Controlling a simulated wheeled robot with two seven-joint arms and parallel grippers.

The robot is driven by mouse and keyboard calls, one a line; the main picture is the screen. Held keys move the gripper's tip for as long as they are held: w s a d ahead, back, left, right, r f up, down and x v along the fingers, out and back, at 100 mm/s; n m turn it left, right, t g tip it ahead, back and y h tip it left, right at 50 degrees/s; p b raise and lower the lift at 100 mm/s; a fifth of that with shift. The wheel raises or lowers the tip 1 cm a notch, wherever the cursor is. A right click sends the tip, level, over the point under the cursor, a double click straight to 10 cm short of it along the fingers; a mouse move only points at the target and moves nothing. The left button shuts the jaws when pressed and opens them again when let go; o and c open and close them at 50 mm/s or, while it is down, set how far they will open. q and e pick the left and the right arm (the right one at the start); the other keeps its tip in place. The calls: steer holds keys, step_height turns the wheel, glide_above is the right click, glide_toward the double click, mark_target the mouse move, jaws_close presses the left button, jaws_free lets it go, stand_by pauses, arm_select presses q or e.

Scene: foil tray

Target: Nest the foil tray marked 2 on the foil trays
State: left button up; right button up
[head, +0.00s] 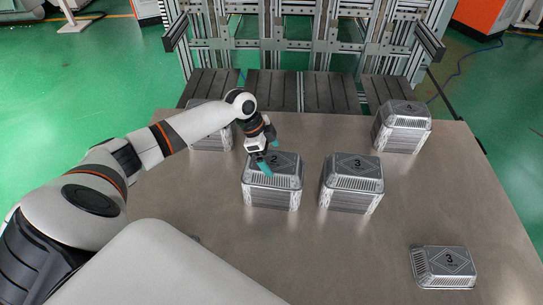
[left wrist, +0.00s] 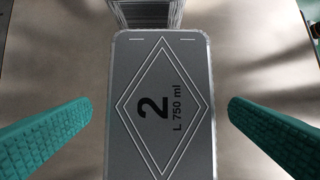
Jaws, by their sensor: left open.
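The foil tray marked 2 (head: 285,164) sits upside down on top of a stack of foil trays (head: 272,197) at the middle of the table. Its label fills the middle of the left wrist view (left wrist: 160,150). My left gripper (head: 269,156) is over this tray, its teal fingers open. In the left wrist view the fingers (left wrist: 160,108) stand apart on either side of the tray, with gaps to both edges. They do not appear to touch it. My right gripper is not in view.
A stack topped by a tray marked 3 (head: 352,185) stands close to the right. One marked 4 (head: 402,127) stands at the back right. Another stack (head: 211,138) is partly behind my left arm. A lone tray marked 3 (head: 443,267) lies front right. The front middle table (head: 330,255) is clear.

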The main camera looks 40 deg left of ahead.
arm_select(q)
steer(key=v, duration=1)
steer(key=shift+r, duration=0.35)
